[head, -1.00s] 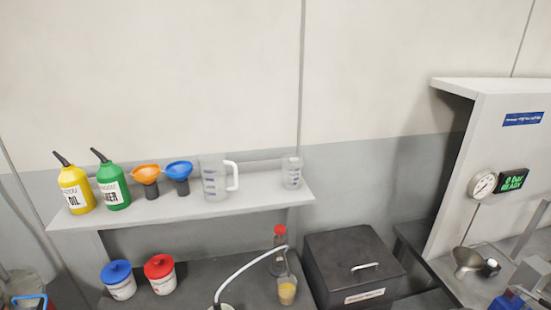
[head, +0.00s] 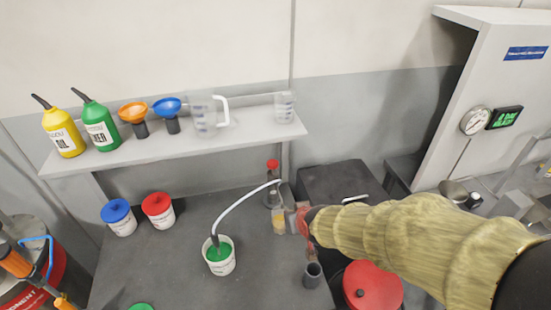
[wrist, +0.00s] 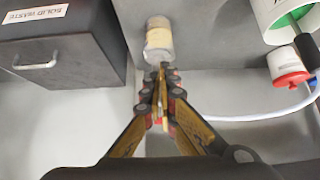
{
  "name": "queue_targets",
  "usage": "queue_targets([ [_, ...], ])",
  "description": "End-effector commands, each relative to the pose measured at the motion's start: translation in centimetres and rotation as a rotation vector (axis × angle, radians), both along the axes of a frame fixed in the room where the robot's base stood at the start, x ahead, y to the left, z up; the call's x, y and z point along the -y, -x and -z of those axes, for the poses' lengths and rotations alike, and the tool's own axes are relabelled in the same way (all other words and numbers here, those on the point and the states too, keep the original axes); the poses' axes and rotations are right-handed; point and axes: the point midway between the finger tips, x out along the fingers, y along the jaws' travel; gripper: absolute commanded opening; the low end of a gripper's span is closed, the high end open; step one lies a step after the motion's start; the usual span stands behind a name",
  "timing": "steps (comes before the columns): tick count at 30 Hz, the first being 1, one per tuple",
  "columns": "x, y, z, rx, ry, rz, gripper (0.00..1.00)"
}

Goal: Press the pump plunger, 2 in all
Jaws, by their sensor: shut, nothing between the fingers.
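My gripper (head: 306,222) reaches in from the right in the head view, beside a clear cup (head: 280,222) with yellow contents. In the wrist view my gripper (wrist: 163,72) is shut and empty, its tips just short of a clear container (wrist: 159,38); I cannot tell if they touch.
A white tube (head: 240,203) arches from a green-filled cup (head: 219,257) towards the clear cup. A dark box (head: 335,178) and a red lid (head: 372,285) lie near my arm. Blue-lidded (head: 118,213) and red-lidded (head: 158,208) tubs stand left. The bench (head: 175,265) between is mostly clear.

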Motion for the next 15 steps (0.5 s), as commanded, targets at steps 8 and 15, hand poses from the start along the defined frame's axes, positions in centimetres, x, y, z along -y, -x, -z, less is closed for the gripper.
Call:
queue_targets([
  [8,-1.6,-7.6,-5.1,0.358,-0.07,0.011,0.0],
  [15,-1.8,-10.0,-10.5,0.565,-0.106,0.02,0.0],
])
